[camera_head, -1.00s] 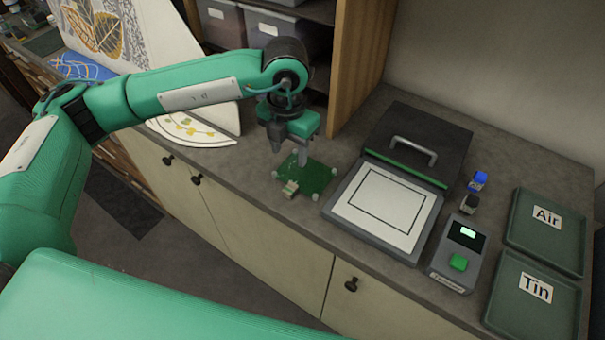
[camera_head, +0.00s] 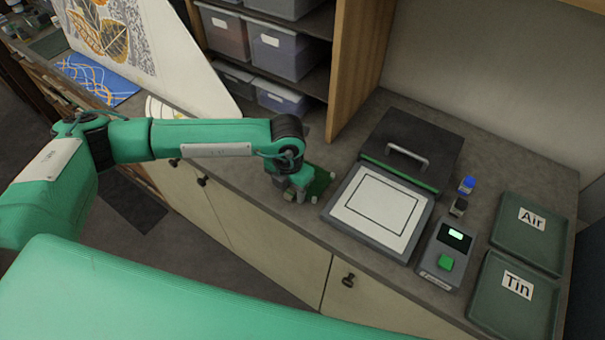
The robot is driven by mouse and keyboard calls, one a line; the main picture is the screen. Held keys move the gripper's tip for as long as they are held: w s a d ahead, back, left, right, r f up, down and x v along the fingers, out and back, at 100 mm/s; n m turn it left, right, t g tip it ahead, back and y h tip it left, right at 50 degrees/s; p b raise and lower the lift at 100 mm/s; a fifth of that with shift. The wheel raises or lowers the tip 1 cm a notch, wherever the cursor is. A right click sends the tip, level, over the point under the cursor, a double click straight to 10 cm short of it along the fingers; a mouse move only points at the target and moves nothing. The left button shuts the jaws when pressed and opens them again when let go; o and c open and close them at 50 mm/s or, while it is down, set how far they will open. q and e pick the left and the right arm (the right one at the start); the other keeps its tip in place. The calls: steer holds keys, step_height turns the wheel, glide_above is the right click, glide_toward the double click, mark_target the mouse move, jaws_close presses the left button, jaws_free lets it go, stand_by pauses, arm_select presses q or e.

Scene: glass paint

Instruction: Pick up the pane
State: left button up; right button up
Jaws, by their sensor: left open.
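A flat green piece (camera_head: 320,183), which looks like the pane, lies on the counter left of the lamp-like box with the white panel. Small pale supports show at its edges. My left gripper (camera_head: 291,195) comes down over its near left part and hides much of it. The jaws are open. I cannot tell whether they touch the pane or stand around it. My right gripper is not in view.
Right of the pane is a box with a white panel (camera_head: 378,208) and a raised dark lid with a handle (camera_head: 408,154). A control unit with a green button (camera_head: 446,263), two small bottles (camera_head: 466,186), and trays marked Air (camera_head: 510,242) and Tin (camera_head: 500,318) stand farther right.

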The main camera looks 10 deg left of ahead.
arm_select(q)
steer(key=shift+f, duration=0.25)
jaws_close()
steer(key=shift+r, duration=0.1)
